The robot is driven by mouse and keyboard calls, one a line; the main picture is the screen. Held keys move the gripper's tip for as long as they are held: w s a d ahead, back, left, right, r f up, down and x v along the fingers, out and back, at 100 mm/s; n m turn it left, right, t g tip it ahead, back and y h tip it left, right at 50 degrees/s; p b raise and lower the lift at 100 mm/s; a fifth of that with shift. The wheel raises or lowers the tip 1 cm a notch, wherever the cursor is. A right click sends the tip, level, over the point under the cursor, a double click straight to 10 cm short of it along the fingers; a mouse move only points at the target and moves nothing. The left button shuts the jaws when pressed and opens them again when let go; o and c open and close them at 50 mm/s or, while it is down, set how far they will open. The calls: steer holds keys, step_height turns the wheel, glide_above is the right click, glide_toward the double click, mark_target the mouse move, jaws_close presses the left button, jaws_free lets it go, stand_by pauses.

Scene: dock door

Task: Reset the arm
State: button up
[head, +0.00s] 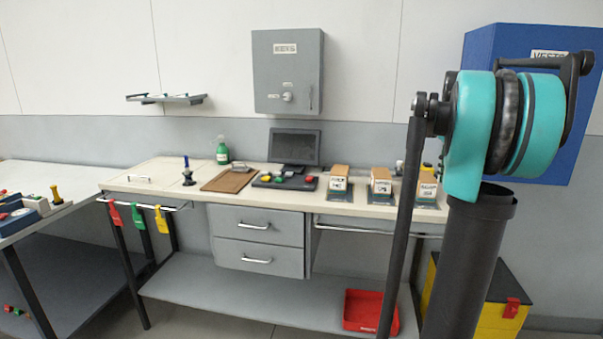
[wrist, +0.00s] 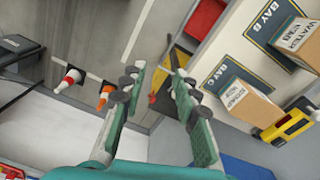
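My gripper (wrist: 157,95) shows in the wrist view with its two green, dark-padded fingers apart and nothing between them. It hangs over the floor beside the desk's edge. In the head view my arm, teal and black, stands folded at the right, and the gripper itself is not visible there.
A desk (head: 330,203) holds several boxes, a monitor (head: 294,145), a green bottle (head: 222,151) and a clipboard (head: 228,181). A red tray (head: 369,311) lies on its lower shelf. A yellow-black bin (head: 497,315) stands at right. Two cones, one orange (wrist: 105,96), show in the wrist view.

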steer(key=s+a+f+n+t, duration=0.1)
steer(key=s+a+f+n, duration=0.4)
steer(key=f, duration=0.5)
steer(key=s+a+f+n+t, duration=0.2)
steer(key=s+a+f+n, duration=0.4)
steer(key=s+a+f, duration=0.3)
steer(key=s+a+f+n+t, duration=0.1)
steer(key=s+a+f+n, duration=0.5)
steer(key=a+f, duration=0.3)
step_height(320, 180, down, 4)
steer(key=shift+s+a+r, duration=0.1)
steer(key=shift+s+a, duration=0.2)
steer(key=shift+s, duration=0.3)
